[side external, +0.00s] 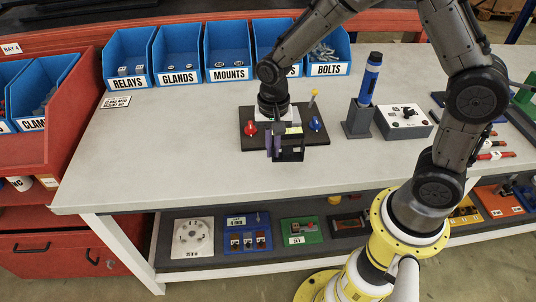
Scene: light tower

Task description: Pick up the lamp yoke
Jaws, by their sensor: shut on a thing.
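A dark U-shaped frame that looks like the lamp yoke (291,155) shows at the front edge of a black base plate (318,137). My gripper (281,152) points down over the front of the plate, with its fingers shut on the yoke. The fingers and wrist hide part of the yoke and the middle of the plate. I cannot tell whether the yoke touches the plate or the table.
A blue tool (371,78) stands in a grey holder to the right, beside a control box (404,121). Blue bins (178,55) line the back. The table's left side is clear.

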